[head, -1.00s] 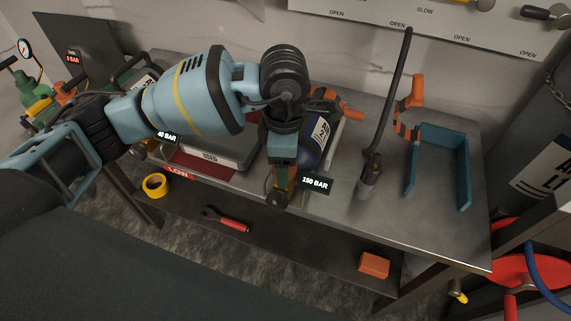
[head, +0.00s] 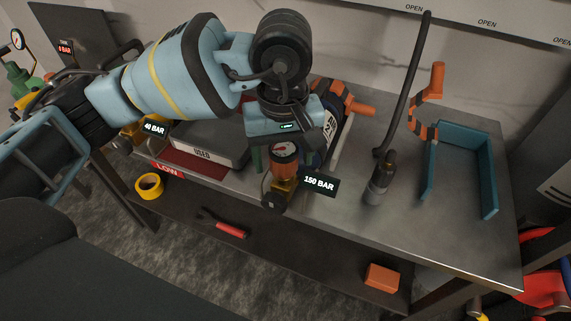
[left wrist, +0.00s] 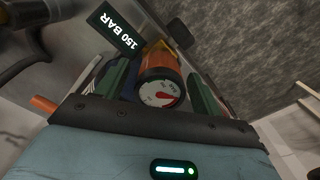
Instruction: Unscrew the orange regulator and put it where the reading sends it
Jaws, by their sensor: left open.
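The orange regulator (head: 285,153) has a round gauge with a red needle and a brass fitting, at the bench's front edge. A 150 BAR display (head: 319,183) is beside it. My left gripper (head: 284,160) is open at the regulator. In the left wrist view the orange regulator (left wrist: 158,80) lies between the two green fingers, with gaps on both sides. A grey tray marked USED (head: 203,152) and a red area marked LOW (head: 168,171) are to the left. My right gripper is not in view.
A black hose with a metal nozzle (head: 380,178), an orange-handled tool (head: 432,85) and a blue bracket (head: 487,175) stand on the right. A 40 BAR display (head: 154,128) is at left. Yellow tape (head: 149,185) and an orange block (head: 382,277) sit below. The bench's right front is clear.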

